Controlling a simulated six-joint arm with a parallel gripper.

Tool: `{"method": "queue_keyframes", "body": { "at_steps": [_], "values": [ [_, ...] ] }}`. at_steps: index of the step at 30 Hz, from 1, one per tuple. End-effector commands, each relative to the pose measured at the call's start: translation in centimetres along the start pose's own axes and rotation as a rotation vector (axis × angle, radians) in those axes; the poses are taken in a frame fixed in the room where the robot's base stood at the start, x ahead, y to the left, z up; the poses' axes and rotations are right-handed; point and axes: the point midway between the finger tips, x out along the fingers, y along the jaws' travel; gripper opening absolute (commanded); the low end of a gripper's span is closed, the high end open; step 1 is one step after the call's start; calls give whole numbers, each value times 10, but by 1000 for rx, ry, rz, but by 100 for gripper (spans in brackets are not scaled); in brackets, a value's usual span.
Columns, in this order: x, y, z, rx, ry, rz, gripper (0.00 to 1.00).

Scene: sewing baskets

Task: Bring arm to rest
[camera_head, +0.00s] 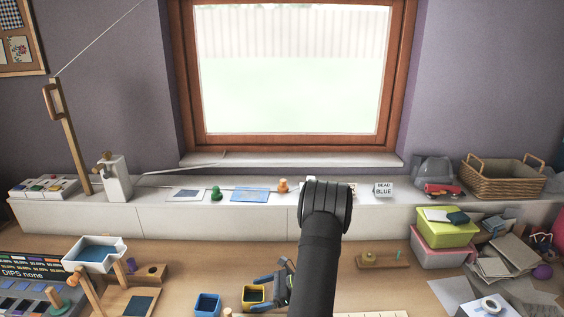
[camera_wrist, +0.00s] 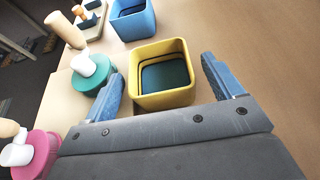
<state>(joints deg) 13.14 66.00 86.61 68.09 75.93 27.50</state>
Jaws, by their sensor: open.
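My gripper (camera_head: 268,284) is low over the table in the head view, partly hidden behind my dark arm. In the wrist view my gripper (camera_wrist: 161,72) has its two blue fingers wide apart, with nothing held between them. A yellow square basket (camera_head: 252,303) lies just beyond and between the fingers; it also shows in the wrist view (camera_wrist: 165,99) with a dark piece inside. I cannot tell whether a finger touches it. A blue basket (camera_head: 207,308) stands to its left in the head view and beyond it in the wrist view (camera_wrist: 135,28).
A green spool (camera_wrist: 92,75) and a pink spool (camera_wrist: 38,155) stand left in the wrist view. A white tray on a wooden stand (camera_head: 95,262) is at left. A lime box (camera_head: 447,233) and papers (camera_head: 505,260) crowd the right.

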Motion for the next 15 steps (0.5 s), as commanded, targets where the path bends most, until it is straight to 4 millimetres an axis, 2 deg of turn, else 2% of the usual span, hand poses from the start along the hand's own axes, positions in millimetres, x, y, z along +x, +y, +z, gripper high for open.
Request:
{"method": "queue_keyframes", "body": {
  "at_steps": [3,4,11,15],
  "values": [
    [26,1,0,1,0,4,85],
    [26,1,-3,1,0,1,85],
    [7,0,37,-3,1,-2,85],
    [-20,8,42,0,0,-5,85]
  ]
}}
